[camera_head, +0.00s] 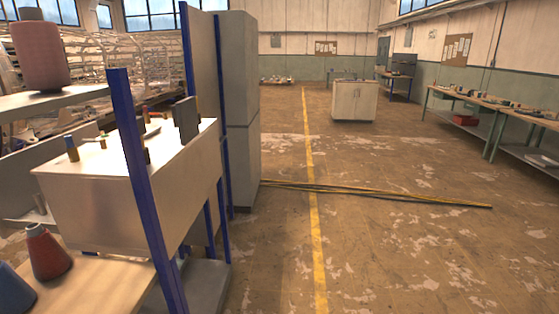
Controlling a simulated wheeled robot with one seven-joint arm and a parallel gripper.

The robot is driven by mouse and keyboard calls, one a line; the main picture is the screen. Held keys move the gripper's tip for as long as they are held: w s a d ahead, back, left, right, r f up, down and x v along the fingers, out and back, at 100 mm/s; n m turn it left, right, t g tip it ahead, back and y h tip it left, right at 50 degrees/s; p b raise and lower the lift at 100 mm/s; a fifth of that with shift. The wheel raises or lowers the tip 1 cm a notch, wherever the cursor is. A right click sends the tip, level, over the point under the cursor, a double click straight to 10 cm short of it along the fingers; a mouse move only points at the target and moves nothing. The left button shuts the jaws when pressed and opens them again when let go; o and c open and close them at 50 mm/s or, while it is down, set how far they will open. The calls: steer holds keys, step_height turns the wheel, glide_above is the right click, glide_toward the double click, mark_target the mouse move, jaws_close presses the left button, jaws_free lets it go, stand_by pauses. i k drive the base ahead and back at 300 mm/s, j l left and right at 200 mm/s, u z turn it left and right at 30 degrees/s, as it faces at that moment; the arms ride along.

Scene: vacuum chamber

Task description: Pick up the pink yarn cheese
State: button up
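The pink yarn cheese (40,57) is a dusty pink, thick upright cylinder with a dark stub on top. It stands at the upper left on a pale shelf (60,97), close to me, and appears whole except for the top, which is near the picture's edge. My gripper is not in view, so where it is relative to the yarn cannot be told.
A blue-post rack (140,190) and grey cabinet (243,110) stand to the right of the yarn. Below are a red cone (47,252) and a blue cone (14,288). Long poles (375,190) lie across the floor. The floor right of the rack is mostly open.

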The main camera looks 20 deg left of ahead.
mark_target(37, 45)
steer(key=i+u, duration=0.75)
steer(key=u, duration=0.25)
steer(key=i+l+u, duration=0.25)
steer(key=u, duration=0.25)
steer(key=i+l+u, duration=0.35)
steer(key=u, duration=0.15)
steer(key=l, duration=0.1)
